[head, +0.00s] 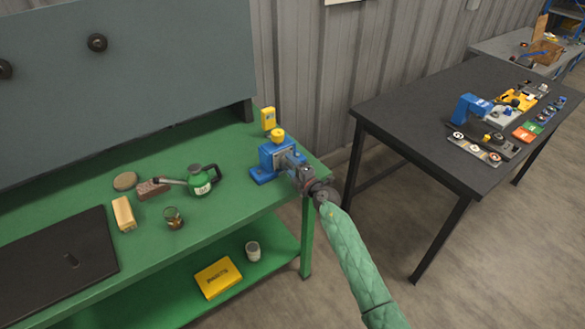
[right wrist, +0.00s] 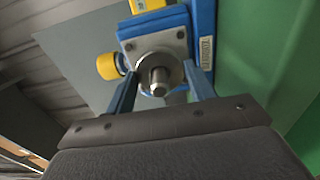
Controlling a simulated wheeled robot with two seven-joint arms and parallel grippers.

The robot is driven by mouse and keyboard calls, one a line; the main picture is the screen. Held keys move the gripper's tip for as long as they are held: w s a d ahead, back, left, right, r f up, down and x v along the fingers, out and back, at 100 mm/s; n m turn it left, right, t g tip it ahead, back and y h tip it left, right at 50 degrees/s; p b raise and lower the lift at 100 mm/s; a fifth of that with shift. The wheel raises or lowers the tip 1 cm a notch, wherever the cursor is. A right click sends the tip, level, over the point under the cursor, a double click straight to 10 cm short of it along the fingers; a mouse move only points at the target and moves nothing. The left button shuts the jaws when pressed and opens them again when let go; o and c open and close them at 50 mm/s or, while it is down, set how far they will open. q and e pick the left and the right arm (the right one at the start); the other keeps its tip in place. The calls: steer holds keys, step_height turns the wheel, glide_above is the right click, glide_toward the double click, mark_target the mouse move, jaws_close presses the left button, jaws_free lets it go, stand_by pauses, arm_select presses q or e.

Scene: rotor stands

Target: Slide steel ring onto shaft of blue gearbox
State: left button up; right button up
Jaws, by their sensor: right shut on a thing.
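The blue gearbox (head: 266,158) stands at the right end of the green bench, with its shaft side toward my right arm. My right gripper (head: 297,172) reaches it from the front right. In the right wrist view the gearbox (right wrist: 203,30) fills the top, with a grey bolted face plate. My right gripper (right wrist: 160,72) is shut on the steel ring (right wrist: 145,65), one finger on each side. The ring is around the shaft (right wrist: 159,77), whose tip pokes through toward the camera. I cannot tell how far along the shaft the ring sits. My left gripper is not in view.
A yellow box (head: 218,278) lies on the shelf below. A black table (head: 420,110) with parts stands right.

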steer(key=shift+w+a+r, duration=0.1)
steer(key=shift+w+a, duration=0.1)
steer(key=shift+w, duration=0.1)
steer(key=o, duration=1.5)
steer(key=shift+c, duration=0.2)
steer(key=shift+s, duration=0.1)
steer(key=shift+p+v, duration=1.15)
steer(key=shift+v, duration=1.05)
steer(key=shift+p+v, duration=0.85)
steer(key=shift+v, duration=1.45)
